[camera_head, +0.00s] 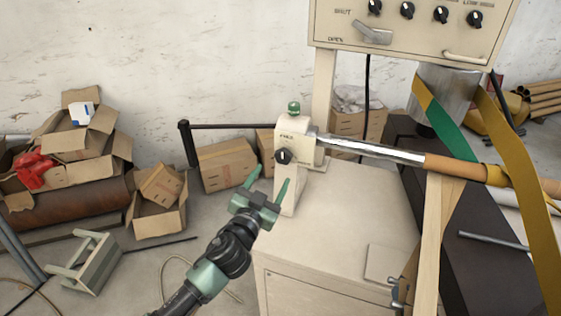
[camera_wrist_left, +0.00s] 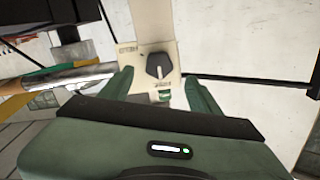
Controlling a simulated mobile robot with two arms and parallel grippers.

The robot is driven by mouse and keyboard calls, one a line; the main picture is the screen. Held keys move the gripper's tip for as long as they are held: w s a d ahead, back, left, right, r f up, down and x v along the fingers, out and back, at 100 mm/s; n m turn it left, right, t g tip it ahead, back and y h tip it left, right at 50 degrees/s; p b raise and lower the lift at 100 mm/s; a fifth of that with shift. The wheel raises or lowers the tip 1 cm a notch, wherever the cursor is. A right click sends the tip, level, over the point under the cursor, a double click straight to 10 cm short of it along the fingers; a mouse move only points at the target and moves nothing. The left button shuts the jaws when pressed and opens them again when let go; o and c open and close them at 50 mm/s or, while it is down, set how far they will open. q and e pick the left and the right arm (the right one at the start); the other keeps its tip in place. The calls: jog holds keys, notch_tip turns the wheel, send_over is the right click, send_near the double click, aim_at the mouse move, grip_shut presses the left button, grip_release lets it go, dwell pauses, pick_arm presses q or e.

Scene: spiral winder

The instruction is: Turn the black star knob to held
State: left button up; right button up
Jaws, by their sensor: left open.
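The black knob (camera_head: 283,157) is on the front of a cream post, below small lettering that seems to read FREE. A light mark on the knob appears to point up toward that lettering. My left gripper (camera_head: 269,177) is open and empty, just in front of and a little below the knob, with its green fingers pointing toward the post. In the left wrist view the knob (camera_wrist_left: 158,66) shows between and beyond the two spread fingers (camera_wrist_left: 158,82), with no visible contact. More lettering is beside it, too small to read surely. My right gripper is not in view.
A black crank handle (camera_head: 188,145) sticks out left of the post. A green-topped knob (camera_head: 294,107) is on the post's top. A metal shaft (camera_head: 370,149) runs right to a brown roll. The cream cabinet (camera_head: 330,215) stands below. Cardboard boxes (camera_head: 225,163) lie behind at left.

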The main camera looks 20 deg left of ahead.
aim_at(282, 159)
pick_arm(q)
jog(key=w, duration=0.3)
jog(key=w+p, duration=0.1)
jog(key=w, duration=0.3)
jog(key=shift+w+d, duration=0.2)
jog(key=shift+w, duration=0.05)
jog(key=shift+r, duration=0.1)
grip_shut()
